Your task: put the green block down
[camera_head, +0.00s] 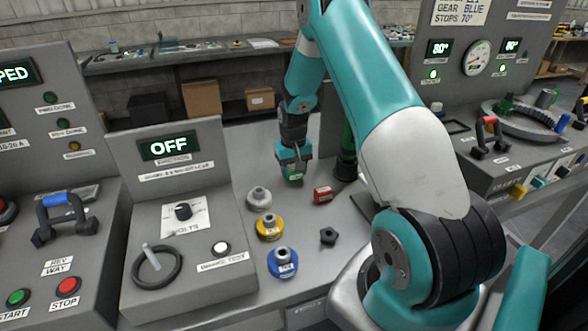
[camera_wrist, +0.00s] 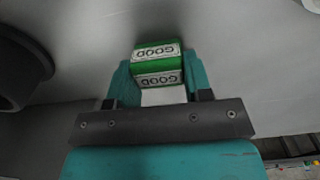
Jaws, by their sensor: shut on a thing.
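The green block (camera_wrist: 157,66) has white labels reading "GOOD". It sits between the two teal fingers of my gripper (camera_wrist: 157,82), which is shut on it in the wrist view. In the head view my gripper (camera_head: 293,165) points down over the grey bench, and the green block (camera_head: 294,178) shows at its fingertips. I cannot tell whether the block touches the bench surface.
A red block (camera_head: 322,194) lies to the right and nearer. Grey (camera_head: 259,199), yellow (camera_head: 269,228) and blue (camera_head: 282,262) round parts stand in a row. A black pentagonal piece (camera_head: 328,236) lies nearby. A dark cylinder (camera_head: 346,165) stands close right of the gripper.

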